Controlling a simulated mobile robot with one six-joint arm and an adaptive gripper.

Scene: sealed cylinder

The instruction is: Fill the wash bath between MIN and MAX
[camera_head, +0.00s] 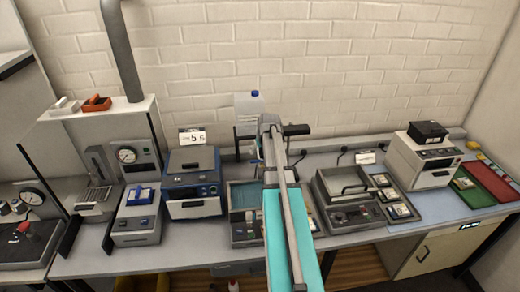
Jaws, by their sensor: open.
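The likely wash bath is the grey open basin (233,213) on the bench, left of my arm; its bluish interior shows, but its right part is hidden. I cannot read MIN or MAX marks or tell the liquid level. A translucent container with a blue cap (254,93) stands above it at the wall. A small blue part, perhaps a tap handle (257,162), shows below the container. My arm reaches up over the bench, and my gripper (298,130) shows as a small dark shape at its end, right of the container. It is open, with nothing seen in it.
A blue-fronted unit (193,190) stands left of the basin. A white box unit (424,160) and green and red trays (490,180) are farther right. A vertical pipe (120,50) rises at left.

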